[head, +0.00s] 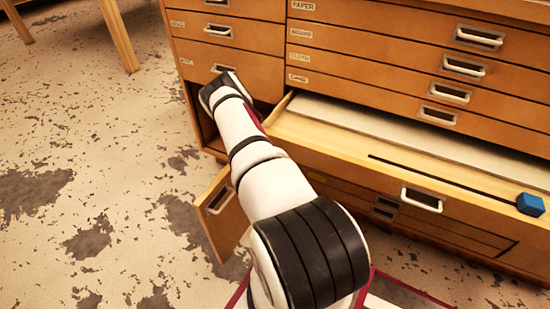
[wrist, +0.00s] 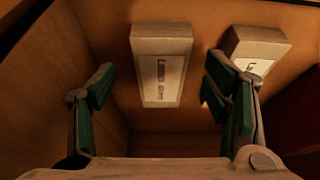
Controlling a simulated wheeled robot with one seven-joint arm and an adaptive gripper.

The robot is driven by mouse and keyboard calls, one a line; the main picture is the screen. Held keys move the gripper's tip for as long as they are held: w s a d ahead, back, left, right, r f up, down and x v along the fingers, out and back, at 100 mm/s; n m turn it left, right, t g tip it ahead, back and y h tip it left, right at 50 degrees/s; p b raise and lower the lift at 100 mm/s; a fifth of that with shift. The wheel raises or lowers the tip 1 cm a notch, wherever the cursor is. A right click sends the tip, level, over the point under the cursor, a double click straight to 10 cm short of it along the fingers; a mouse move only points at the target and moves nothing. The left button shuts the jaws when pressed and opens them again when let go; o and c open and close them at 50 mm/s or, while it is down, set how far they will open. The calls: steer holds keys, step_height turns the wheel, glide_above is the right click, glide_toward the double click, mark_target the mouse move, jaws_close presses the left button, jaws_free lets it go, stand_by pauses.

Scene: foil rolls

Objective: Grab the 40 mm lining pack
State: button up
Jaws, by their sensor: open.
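In the wrist view, a pale box-shaped pack (wrist: 161,65) with a white label stands in a wooden compartment. A second pale pack (wrist: 255,47) with a partly visible label is to its right. The print on both labels is too blurred to read, so I cannot tell which is the 40 mm lining pack. My gripper (wrist: 160,88) is open, with its green-padded fingers on either side of the first pack and nothing held. The right finger is between the two packs in the picture and partly covers the second. In the head view, the packs and fingertips are hidden.
My arm reaches into an open compartment of the wooden cabinet (head: 230,55); its small door (head: 222,215) hangs open. A wide drawer (head: 420,200) is pulled out beside the arm, with a blue block (head: 530,204) on its front edge. Compartment walls flank my gripper closely.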

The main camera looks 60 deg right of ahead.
steer(key=shift+b+x, duration=0.6)
steer(key=shift+x, duration=0.7)
steer(key=c, duration=1.3)
steer(key=shift+r, duration=0.1)
